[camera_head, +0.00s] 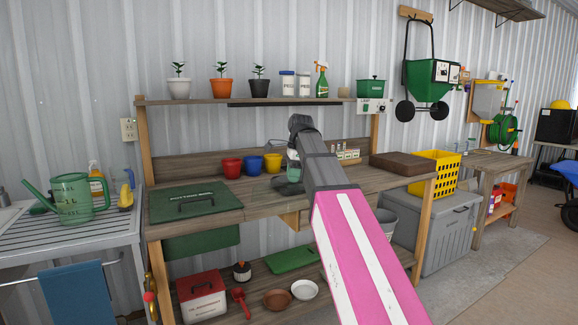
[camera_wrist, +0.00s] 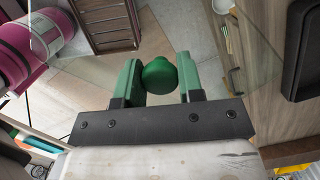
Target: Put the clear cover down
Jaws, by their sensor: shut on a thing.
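The clear cover (camera_wrist: 245,62) is a see-through pane with a round green knob (camera_wrist: 159,76). In the wrist view my gripper (camera_wrist: 159,72) is shut on the knob, one green finger on each side. The floor and the edge of the wooden bench (camera_wrist: 262,105) show through and beside the cover. In the head view my arm hides most of the gripper, and only a small part of the clear cover (camera_head: 286,187) shows by the bench top (camera_head: 265,193). I cannot tell whether the cover touches the bench.
Red (camera_head: 232,167), blue (camera_head: 253,165) and yellow pots (camera_head: 272,162) stand behind on the bench. A green potting board (camera_head: 195,202) lies at the left and a brown tray (camera_head: 403,163) at the right. A yellow basket (camera_head: 437,172) stands beyond the tray. Bare bench lies between board and arm.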

